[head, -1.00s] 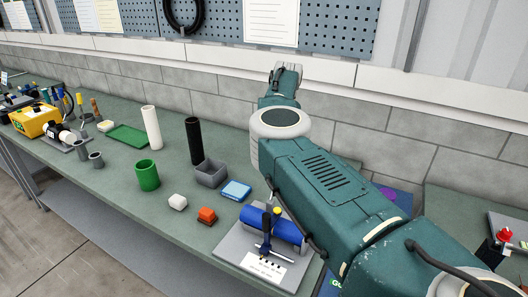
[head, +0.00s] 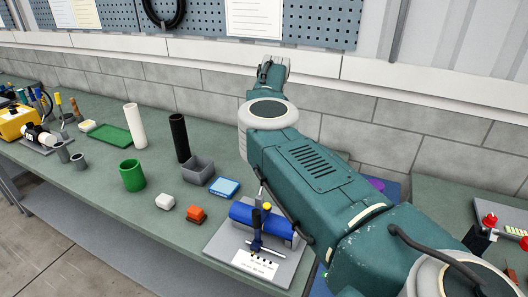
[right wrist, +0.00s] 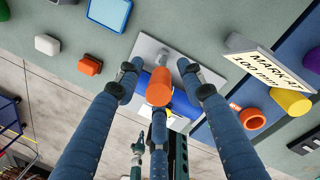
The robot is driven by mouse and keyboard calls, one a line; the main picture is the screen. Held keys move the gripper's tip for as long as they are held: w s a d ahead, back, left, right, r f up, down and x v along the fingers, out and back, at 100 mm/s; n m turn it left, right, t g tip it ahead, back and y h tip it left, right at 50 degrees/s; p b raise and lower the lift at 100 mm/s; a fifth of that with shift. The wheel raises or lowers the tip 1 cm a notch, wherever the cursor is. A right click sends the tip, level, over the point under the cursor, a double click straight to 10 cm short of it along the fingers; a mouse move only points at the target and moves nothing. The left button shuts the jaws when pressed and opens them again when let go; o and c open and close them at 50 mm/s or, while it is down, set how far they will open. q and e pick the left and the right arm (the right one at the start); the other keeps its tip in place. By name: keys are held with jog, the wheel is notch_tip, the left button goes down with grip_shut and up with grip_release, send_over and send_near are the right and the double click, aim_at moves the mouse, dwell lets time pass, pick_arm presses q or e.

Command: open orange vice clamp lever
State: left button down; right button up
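The vice stands on a grey plate (head: 216,244) at the front of the bench. In the right wrist view the orange lever (right wrist: 158,88) shows nearly end-on, above the blue cylinder. My right gripper (right wrist: 160,75) is open, with one finger on each side of the lever and visible gaps. I cannot tell how deep the lever sits between the fingers. In the head view my right arm hides the lever and the gripper. My left gripper is not in view.
An orange block (head: 196,213), a white block (head: 164,202), a blue-topped box (head: 224,187) and a grey bin (head: 198,170) stand left of the vice. A green cup (head: 132,175) and tall white (head: 136,126) and black (head: 180,138) tubes stand farther left. A brick wall (head: 200,100) backs the bench.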

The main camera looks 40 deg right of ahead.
notch_tip(320, 180, up, 12)
jog(key=s+d, duration=0.1)
jog(key=shift+f, duration=0.15)
jog(key=shift+f, duration=0.1)
dwell(0.6)
